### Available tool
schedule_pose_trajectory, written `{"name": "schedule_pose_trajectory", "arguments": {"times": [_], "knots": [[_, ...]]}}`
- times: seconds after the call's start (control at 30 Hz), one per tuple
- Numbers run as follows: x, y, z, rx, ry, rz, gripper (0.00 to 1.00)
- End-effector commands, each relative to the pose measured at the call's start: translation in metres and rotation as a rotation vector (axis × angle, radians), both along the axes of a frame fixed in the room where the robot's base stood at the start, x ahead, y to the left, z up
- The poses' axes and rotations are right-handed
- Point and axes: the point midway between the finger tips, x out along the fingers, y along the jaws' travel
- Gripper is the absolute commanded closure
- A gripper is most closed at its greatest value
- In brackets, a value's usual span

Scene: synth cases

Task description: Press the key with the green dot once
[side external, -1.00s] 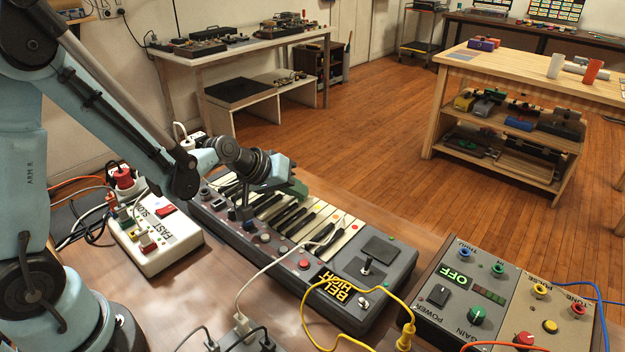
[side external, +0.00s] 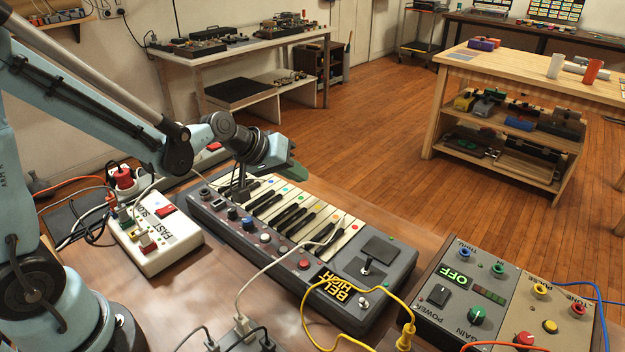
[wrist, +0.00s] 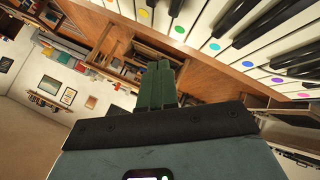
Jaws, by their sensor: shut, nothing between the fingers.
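The keyboard (side external: 345,278) lies on the bench, its white keys marked with coloured dots. My gripper (side external: 298,172) is above the far side of the keyboard in the side external view. Its green fingers (wrist: 157,66) are shut together and empty, with the tips apart from the green dot in the wrist view. In the side external view the key dots are small and the green one is hard to pick out.
A white box with a red switch (side external: 155,240) stands left of the keyboard. A box with an OFF display (side external: 460,290) stands right. A yellow cable (side external: 335,285) and a white cable (side external: 262,270) cross the front.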

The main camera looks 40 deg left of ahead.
Motion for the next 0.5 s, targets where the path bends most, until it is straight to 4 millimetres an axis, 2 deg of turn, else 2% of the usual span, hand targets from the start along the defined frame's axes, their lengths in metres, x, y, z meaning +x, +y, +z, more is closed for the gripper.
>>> {"name": "schedule_pose_trajectory", "arguments": {"times": [0.2, 0.5], "knots": [[0.0, 0.0, 0.019, 0.0, 0.0, 0.0, 1.0], [0.0, 0.0, 0.025, 0.0, 0.0, 0.0, 1.0]]}}
